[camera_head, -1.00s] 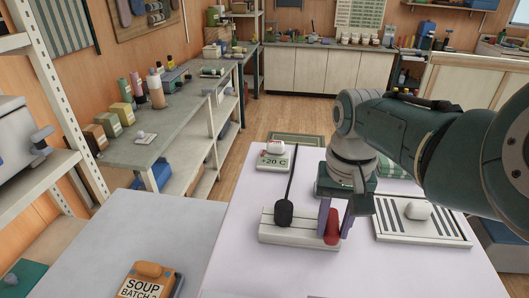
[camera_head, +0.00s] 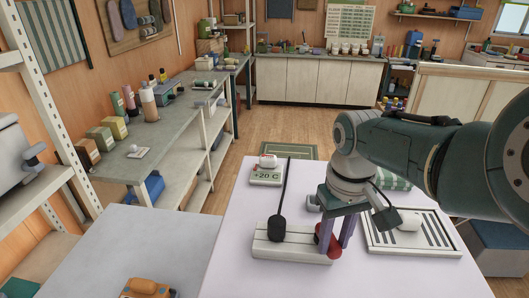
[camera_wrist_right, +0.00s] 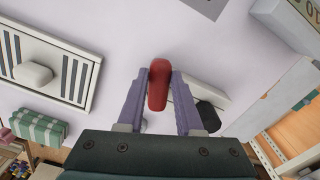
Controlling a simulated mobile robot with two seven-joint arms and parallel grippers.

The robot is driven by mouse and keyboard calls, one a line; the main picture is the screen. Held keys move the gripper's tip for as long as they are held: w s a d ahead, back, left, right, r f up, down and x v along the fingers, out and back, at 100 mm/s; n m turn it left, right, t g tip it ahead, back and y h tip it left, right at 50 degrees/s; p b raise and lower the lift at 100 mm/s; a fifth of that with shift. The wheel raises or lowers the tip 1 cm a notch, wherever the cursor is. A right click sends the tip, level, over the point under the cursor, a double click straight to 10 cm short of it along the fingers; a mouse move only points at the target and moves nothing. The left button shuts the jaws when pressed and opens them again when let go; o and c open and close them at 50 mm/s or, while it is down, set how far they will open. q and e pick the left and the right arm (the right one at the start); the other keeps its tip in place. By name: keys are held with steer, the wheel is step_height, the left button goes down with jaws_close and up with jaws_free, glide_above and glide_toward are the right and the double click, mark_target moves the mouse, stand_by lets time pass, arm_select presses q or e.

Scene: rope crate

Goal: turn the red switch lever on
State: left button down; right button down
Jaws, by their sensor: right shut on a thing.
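A long pale switch base (camera_head: 290,245) lies on the white table. A black-knobbed lever (camera_head: 277,228) stands toward its left end and a red lever (camera_head: 330,241) is at its right end. My right gripper (camera_head: 333,240) reaches down over the right end, its two purple fingers around the red lever. In the right wrist view the red lever (camera_wrist_right: 159,85) sits between the fingertips (camera_wrist_right: 160,80), and the gripper is shut on it. The black knob (camera_wrist_right: 208,117) shows beside the right finger there. The red lever's foot is partly hidden. My left gripper is not in view.
A "+20 C" display block (camera_head: 267,174) stands behind the switch. A slotted panel (camera_head: 412,240) with a pale handle lies to the right, close to the right gripper. An orange-topped object (camera_head: 148,288) is at the front left edge. The white table in front of the switch is clear.

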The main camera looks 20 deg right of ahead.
mark_target(333, 242)
steer(key=c, duration=0.6)
jaws_free()
steer(key=shift+o, duration=0.2)
step_height(333, 242, up, 9)
steer(key=p, duration=0.4)
steer(key=shift+f, duration=0.2)
steer(key=shift+r, duration=0.65)
